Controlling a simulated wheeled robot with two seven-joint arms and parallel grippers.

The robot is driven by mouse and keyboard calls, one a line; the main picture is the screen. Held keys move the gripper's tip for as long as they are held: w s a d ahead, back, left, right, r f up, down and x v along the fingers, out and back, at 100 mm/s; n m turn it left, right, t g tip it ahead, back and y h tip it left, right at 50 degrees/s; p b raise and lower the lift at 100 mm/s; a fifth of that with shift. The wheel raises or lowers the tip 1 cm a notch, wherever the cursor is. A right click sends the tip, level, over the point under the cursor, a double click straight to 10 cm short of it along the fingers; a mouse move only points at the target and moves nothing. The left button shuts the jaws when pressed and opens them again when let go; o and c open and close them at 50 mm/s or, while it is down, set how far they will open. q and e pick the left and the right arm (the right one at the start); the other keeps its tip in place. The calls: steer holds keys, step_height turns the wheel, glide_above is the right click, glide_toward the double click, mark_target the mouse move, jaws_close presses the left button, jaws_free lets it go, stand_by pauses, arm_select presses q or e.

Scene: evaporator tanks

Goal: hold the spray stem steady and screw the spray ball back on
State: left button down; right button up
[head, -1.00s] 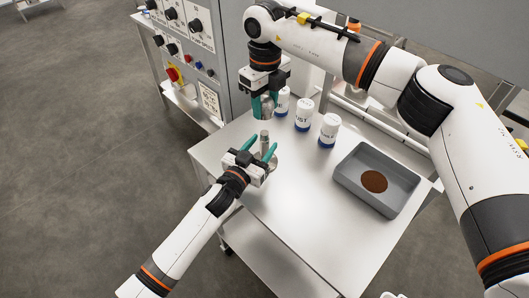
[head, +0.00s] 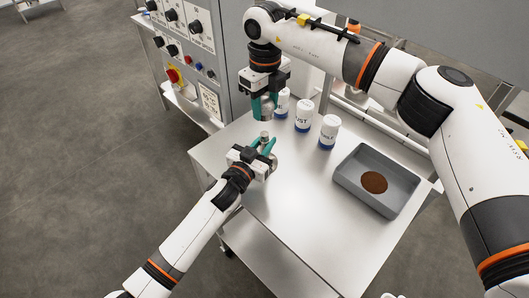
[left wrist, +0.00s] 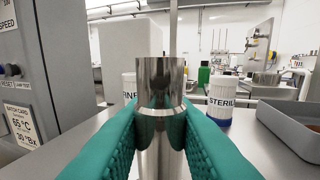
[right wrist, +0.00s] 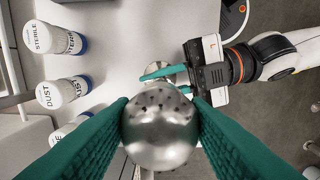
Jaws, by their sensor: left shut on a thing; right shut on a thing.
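The spray stem (left wrist: 160,85) is a shiny metal cylinder standing upright in the left wrist view. My left gripper (head: 263,148) is shut on it, with a teal finger on each side. Its top (head: 264,136) shows just above the fingers in the head view. The spray ball (right wrist: 160,128) is a round metal ball with small holes. My right gripper (right wrist: 161,112) is shut on it, fingers pointing down. In the head view the ball (head: 265,117) hangs above the stem, with a small gap visible between them. The ball's threaded end is hidden.
Several white bottles with blue bases, including one labelled DUST (head: 303,117), stand behind and right of the grippers. A grey tray (head: 345,181) with a brown disc lies on the right of the metal table (head: 290,220). A control cabinet (head: 205,55) stands at the back left.

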glide_above(265, 134)
steer(key=shift+f, duration=2.45)
steer(key=shift+f, duration=0.1)
steer(key=shift+f, duration=0.8)
steer(key=shift+f, duration=0.6)
